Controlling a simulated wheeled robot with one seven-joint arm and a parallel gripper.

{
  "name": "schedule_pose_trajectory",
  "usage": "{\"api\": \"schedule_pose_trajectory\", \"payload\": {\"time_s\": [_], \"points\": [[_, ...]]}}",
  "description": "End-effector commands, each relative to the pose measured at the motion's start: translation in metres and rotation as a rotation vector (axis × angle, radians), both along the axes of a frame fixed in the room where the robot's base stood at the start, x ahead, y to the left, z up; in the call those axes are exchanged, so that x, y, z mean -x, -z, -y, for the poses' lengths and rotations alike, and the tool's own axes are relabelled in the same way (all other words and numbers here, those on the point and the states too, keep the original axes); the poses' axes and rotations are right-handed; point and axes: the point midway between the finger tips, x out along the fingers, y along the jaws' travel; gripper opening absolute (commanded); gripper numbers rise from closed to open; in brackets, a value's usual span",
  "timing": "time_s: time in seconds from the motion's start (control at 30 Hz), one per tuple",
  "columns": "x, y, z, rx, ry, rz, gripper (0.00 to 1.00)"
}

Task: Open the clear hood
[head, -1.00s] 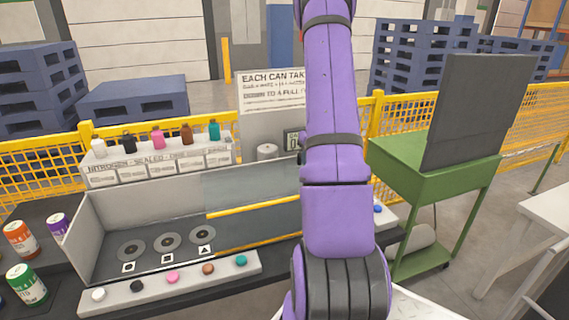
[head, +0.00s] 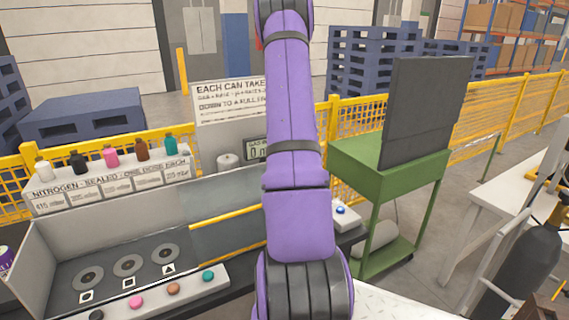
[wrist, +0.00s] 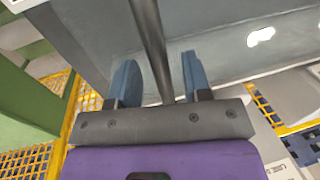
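The clear hood (head: 228,240) is a see-through panel with yellow edge strips, over the right part of the grey tray-like station in the head view. My arm hides its right end. It looks lowered. My gripper (wrist: 158,78) shows only in the wrist view, with its two blue fingers spread apart. A dark bar (wrist: 152,45) runs between the fingers in that view. I cannot tell whether the bar is part of the hood, and I see no finger pressed on it.
A rack (head: 112,180) of several small coloured bottles stands behind the station, with coloured buttons along the front. A green cart (head: 385,178) with a dark upright panel stands to the right. A yellow fence (head: 490,115) runs behind. A white table (head: 500,195) is at far right.

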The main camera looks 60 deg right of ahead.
Motion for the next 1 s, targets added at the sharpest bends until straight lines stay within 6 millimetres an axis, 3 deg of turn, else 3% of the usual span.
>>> {"api": "schedule_pose_trajectory", "payload": {"time_s": [0.37, 0.8, 1.0], "points": [[0.001, -0.011, 0.002, 0.000, -0.001, 0.000, 0.44], [0.010, -0.086, 0.015, 0.002, 0.000, 0.001, 0.44], [0.012, -0.103, 0.017, 0.000, 0.000, 0.000, 0.44]]}}
